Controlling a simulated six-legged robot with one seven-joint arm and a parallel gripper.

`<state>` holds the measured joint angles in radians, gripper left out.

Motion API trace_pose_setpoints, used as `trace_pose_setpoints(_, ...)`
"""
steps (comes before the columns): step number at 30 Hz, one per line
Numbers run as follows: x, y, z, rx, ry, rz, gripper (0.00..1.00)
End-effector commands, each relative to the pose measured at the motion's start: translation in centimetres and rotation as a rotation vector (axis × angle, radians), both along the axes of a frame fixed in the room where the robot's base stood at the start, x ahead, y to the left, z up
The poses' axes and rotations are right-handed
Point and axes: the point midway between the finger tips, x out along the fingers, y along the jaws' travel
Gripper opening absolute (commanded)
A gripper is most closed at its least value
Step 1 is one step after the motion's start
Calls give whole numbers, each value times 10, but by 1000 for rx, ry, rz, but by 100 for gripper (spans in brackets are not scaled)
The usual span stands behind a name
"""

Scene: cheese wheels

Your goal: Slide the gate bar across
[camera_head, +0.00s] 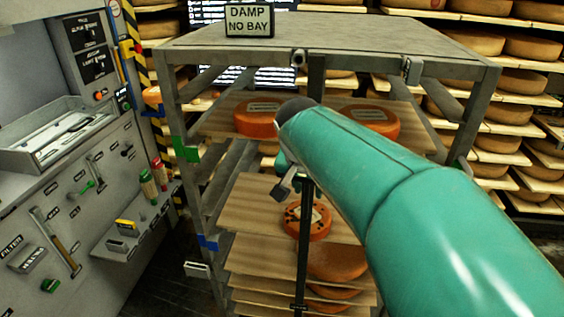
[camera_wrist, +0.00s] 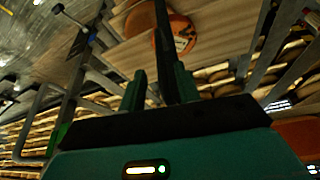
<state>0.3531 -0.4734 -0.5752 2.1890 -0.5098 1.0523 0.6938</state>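The gate bar (camera_head: 303,245) is a thin dark upright bar at the front of the grey rack, below my teal arm. Its upper end is hidden behind my arm in the head view. My gripper (camera_head: 286,187) is beside the upper part of the bar, mostly hidden by my arm. In the wrist view, the two teal fingers of my gripper (camera_wrist: 160,90) stand apart. The dark bar (camera_wrist: 163,40) runs between them, nearer the right finger. I cannot tell whether either finger touches it.
The grey rack (camera_head: 330,40) bears a "DAMP NO BAY" sign (camera_head: 249,21). Orange wheels, including a dark-marked one (camera_head: 307,221), lie on its wooden boards. A control panel (camera_head: 75,190) stands at left. Wheel-filled shelves (camera_head: 510,145) stand behind at right.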

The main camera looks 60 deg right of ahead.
Motion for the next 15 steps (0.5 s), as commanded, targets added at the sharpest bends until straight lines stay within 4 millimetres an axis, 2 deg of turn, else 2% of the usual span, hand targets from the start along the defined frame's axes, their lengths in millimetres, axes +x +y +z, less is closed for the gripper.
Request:
trace_pose_setpoints(9,-4,26,65,-5,-3,-1,33)
trace_pose_setpoints(15,-5,40,99,-4,-2,-1,33)
